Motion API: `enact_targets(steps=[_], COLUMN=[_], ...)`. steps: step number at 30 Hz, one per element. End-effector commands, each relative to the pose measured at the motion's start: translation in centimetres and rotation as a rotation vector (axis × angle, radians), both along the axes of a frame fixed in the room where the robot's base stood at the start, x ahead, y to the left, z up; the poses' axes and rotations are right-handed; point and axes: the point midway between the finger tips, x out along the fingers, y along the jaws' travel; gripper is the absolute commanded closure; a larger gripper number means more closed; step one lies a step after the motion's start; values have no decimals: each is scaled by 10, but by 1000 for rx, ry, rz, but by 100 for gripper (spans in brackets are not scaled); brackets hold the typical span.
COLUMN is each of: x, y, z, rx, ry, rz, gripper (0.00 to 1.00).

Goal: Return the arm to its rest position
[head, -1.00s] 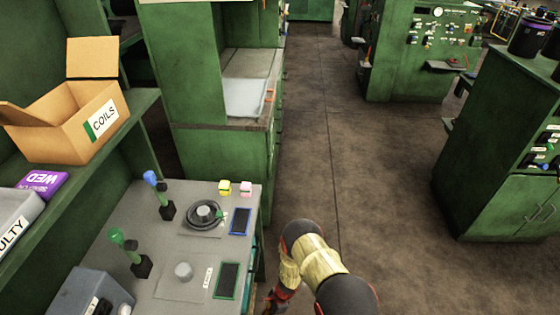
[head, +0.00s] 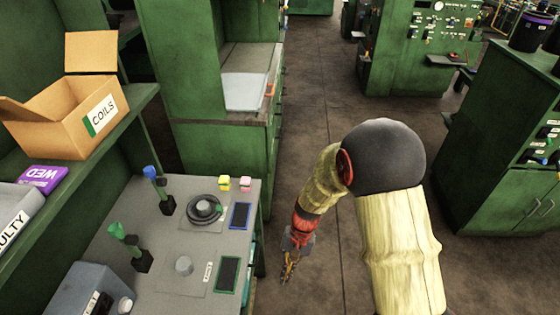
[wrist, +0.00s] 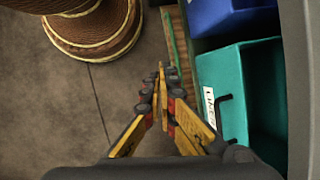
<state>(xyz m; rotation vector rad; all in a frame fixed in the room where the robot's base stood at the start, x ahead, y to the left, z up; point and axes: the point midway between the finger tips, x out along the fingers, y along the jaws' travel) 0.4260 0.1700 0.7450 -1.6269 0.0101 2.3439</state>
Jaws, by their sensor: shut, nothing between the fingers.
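My arm, in pale yellow sleeves with a dark rounded elbow, rises at the right of centre in the head view. My gripper (head: 288,279) hangs pointing down, just right of the grey bench (head: 150,235) and apart from it. In the wrist view my gripper (wrist: 160,72) shows yellow and black fingers whose tips meet, with nothing between them. Below it are the brown floor and the side of the bench, where a teal bin (wrist: 222,85) and a blue bin (wrist: 232,12) sit.
The bench holds a blue-topped lever (head: 160,190), a green-topped lever (head: 128,245) and a black coil (head: 205,209). A cardboard box (head: 75,110) labelled COILS stands on the shelf. A green cabinet (head: 505,150) stands at right. The floor (head: 310,130) between is open.

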Motion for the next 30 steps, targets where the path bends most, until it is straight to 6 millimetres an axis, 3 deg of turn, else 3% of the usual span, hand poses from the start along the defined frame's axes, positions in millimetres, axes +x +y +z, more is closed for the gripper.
enact_targets(steps=[1, 3, 12, 21, 30], x=[-2, -9, -44, -86, -118], y=[-9, -22, -76, -124, -156], z=[24, 51, 152, 228, 293], rx=[-1, -8, -61, -145, -217], ry=[-32, -64, -221, -407, -647], rz=[29, 73, 209, 267, 233], gripper=[100, 100, 100, 100, 100])
